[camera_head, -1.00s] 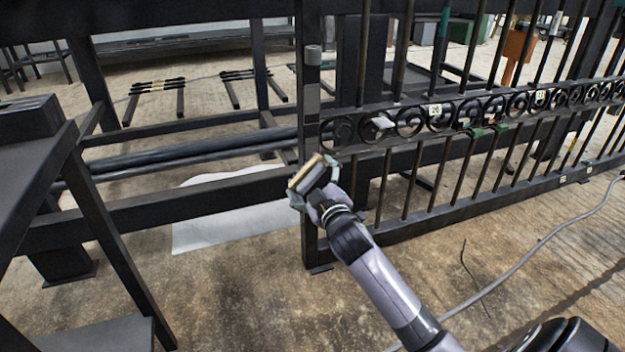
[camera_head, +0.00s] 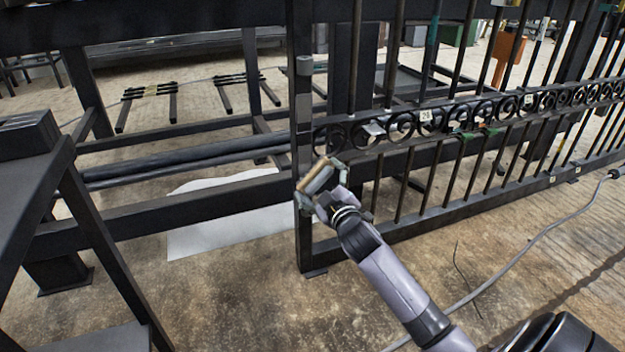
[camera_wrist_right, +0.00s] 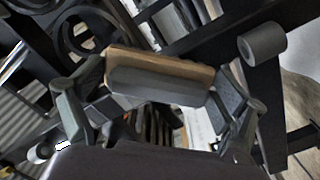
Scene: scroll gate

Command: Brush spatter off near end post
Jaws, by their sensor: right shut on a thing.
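The near end post (camera_head: 303,120) of the black scroll gate stands upright, left of centre in the head view, with a grey cylinder (camera_head: 304,65) high on it. My right gripper (camera_head: 319,182) is shut on a brush with a tan wooden block (camera_head: 318,175), in front of the post at about scroll-band height. The wrist view shows the brush's tan block and dark grey part (camera_wrist_right: 160,85) between my fingers. The cylinder (camera_wrist_right: 262,42) shows at upper right there. I cannot tell whether the brush touches the post. I cannot make out spatter clearly. My left gripper is out of view.
The scroll band (camera_head: 430,122) with pale tags and upright bars runs right from the post. A dark table (camera_head: 30,185) stands at left. A white sheet (camera_head: 225,220) lies on the floor behind the post. A grey cable (camera_head: 545,235) crosses the floor at right.

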